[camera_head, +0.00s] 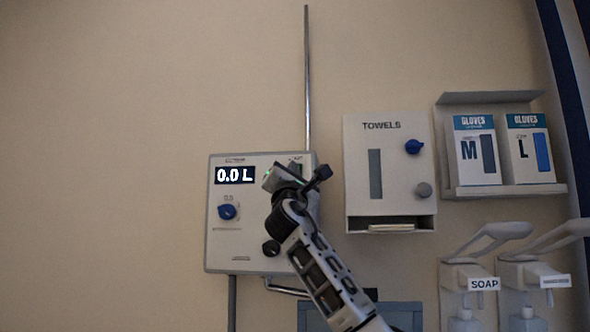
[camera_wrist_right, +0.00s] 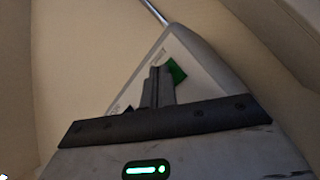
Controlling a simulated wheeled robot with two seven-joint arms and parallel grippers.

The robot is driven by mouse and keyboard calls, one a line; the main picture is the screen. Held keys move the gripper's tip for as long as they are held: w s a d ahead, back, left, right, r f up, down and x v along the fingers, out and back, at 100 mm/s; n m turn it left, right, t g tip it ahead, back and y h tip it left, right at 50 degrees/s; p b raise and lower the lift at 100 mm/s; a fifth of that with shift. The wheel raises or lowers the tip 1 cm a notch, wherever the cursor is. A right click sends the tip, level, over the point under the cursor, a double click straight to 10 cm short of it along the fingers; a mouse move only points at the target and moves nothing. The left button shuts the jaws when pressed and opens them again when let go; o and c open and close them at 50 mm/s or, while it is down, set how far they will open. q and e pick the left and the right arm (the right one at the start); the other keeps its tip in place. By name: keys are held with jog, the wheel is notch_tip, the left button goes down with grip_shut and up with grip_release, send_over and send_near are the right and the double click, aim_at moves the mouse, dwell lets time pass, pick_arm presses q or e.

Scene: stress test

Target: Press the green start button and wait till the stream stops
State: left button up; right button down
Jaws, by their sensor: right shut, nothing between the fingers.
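A white dispenser box (camera_head: 222,257) hangs on the wall with a display (camera_head: 235,175) reading 0.0 L. A blue knob (camera_head: 228,212) sits below the display, and a black knob (camera_head: 271,248) sits at the lower middle. My right gripper (camera_head: 284,177) is in front of the box's upper right and hides part of it. In the wrist view the green start button (camera_wrist_right: 177,71) shows just beside the shut fingertips (camera_wrist_right: 155,72); I cannot tell whether they touch it. The right gripper holds nothing. My left gripper is not in view.
A towel dispenser (camera_head: 390,200) hangs close to the right of the box. Glove boxes (camera_head: 475,150) sit on a shelf further right, with soap dispensers (camera_head: 470,275) below. A metal pipe (camera_head: 307,80) rises above the box. The wall at left is bare.

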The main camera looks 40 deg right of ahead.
dwell(0.3)
jog(key=shift+s+a+b, duration=0.35)
jog(key=shift+s+a, duration=0.2)
jog(key=shift+a, duration=0.05)
jog(key=s+a, duration=0.1)
jog(key=a, duration=0.1)
jog(key=s+a+b, duration=0.1)
jog(key=s+a, duration=0.1)
dwell(0.4)
dwell(0.8)
